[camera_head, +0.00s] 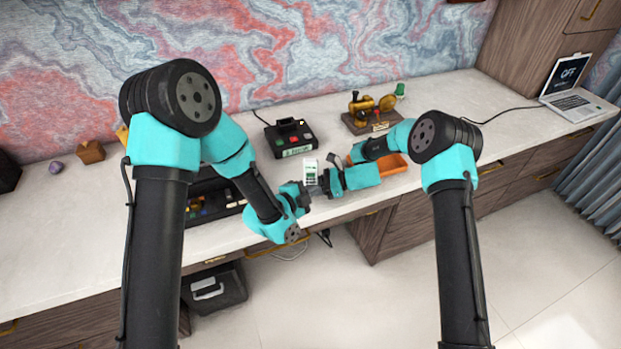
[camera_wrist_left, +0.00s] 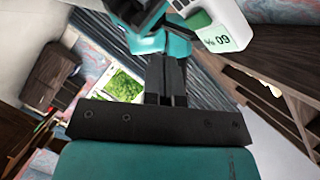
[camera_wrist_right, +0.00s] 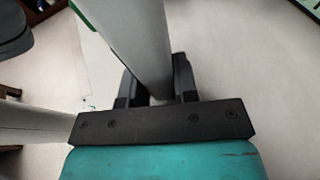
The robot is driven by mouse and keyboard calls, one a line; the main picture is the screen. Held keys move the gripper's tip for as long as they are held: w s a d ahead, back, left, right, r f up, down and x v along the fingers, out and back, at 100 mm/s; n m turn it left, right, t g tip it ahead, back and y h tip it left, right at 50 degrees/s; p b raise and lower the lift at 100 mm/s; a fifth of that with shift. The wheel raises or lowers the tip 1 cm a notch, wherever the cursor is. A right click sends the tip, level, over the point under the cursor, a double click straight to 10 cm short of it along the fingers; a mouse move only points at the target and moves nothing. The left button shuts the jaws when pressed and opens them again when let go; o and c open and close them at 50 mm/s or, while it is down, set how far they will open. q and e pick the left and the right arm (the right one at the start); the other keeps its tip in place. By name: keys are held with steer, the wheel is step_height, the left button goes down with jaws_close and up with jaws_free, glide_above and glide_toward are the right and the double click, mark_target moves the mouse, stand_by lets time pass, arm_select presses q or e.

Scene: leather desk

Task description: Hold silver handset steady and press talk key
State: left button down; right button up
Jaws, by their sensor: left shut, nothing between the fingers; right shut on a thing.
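The pale silver-white handset (camera_head: 311,171) is held up near the desk's front edge, with green on its face. My right gripper (camera_head: 327,186) is shut on it; in the right wrist view the handset's smooth pale body (camera_wrist_right: 138,45) runs between the two fingers. My left gripper (camera_head: 307,192) is close beside the handset, shut and empty. In the left wrist view its fingers (camera_wrist_left: 168,80) are together, and the handset (camera_wrist_left: 222,22) with a green label shows at the upper right. I cannot make out the talk key, nor tell whether the left fingertips touch the handset.
A black box with coloured buttons (camera_head: 291,137) stands behind the grippers. A brass device on a wooden base (camera_head: 372,117) and an orange tray (camera_head: 392,164) are to the right. A black case with coloured pieces (camera_head: 213,204) lies left, partly behind my left arm. A laptop (camera_head: 573,103) is far right.

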steer(key=o, duration=0.8)
arm_select(q)
steer(key=s, duration=0.3)
steer(key=shift+s, duration=0.25)
arm_select(e)
steer(key=shift+d, duration=0.1)
steer(key=v, duration=1.2)
